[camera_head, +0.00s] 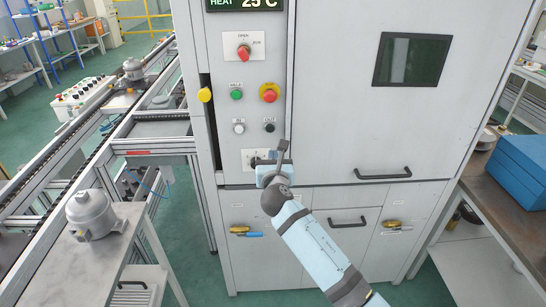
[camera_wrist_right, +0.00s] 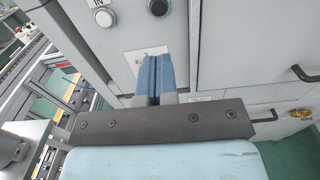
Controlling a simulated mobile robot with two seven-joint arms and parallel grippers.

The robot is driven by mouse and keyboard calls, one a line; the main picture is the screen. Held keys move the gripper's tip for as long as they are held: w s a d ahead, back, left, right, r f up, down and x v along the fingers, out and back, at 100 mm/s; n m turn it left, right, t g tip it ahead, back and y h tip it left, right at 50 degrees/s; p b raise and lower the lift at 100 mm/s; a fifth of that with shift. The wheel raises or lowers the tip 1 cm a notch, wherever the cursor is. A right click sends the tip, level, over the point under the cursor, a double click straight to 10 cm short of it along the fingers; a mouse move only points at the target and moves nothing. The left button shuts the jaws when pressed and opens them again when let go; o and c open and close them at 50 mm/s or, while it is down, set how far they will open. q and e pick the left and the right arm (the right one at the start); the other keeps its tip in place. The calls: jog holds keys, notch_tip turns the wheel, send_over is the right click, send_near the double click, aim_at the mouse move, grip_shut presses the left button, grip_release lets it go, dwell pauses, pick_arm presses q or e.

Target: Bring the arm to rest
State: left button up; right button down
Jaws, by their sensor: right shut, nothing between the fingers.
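My right gripper (camera_head: 269,164) is in front of the grey cabinet's control panel, by a small white label plate (camera_head: 248,156) low on the panel. In the right wrist view its two blue fingers (camera_wrist_right: 155,78) are together with nothing between them, and they overlap the lower part of the plate (camera_wrist_right: 145,55). I cannot tell whether the fingertips touch the panel. My right arm comes up from the lower right of the head view. My left gripper is not in view.
The cabinet (camera_head: 340,120) has buttons, a red rotary switch (camera_head: 243,52), a dark window (camera_head: 411,60) and door handles (camera_head: 383,174). A conveyor (camera_head: 95,125) and a grey compressor (camera_head: 92,214) are left. A bench with a blue box (camera_head: 522,170) is right.

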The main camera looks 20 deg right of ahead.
dwell(0.5)
jog(key=s+a+f+m+g+y, duration=0.2)
jog(key=s+f+m+g+y, duration=0.25)
jog(key=s+f+m, duration=1.2)
jog(key=s+f+m+y, duration=0.1)
jog(key=s+f+m, duration=0.2)
jog(key=s, duration=0.4)
jog(key=s+f+m+g+y, duration=0.1)
jog(key=s+f+m, duration=0.2)
jog(key=s+m, duration=0.3)
jog(key=s+f+m+g+y, duration=0.1)
jog(key=s+f+m, duration=0.3)
jog(key=s, duration=0.5)
jog(key=shift+s+a+y, duration=0.2)
jog(key=shift+a+y, duration=0.1)
jog(key=shift+y, duration=0.05)
jog(key=shift+f, duration=0.15)
dwell(2.4)
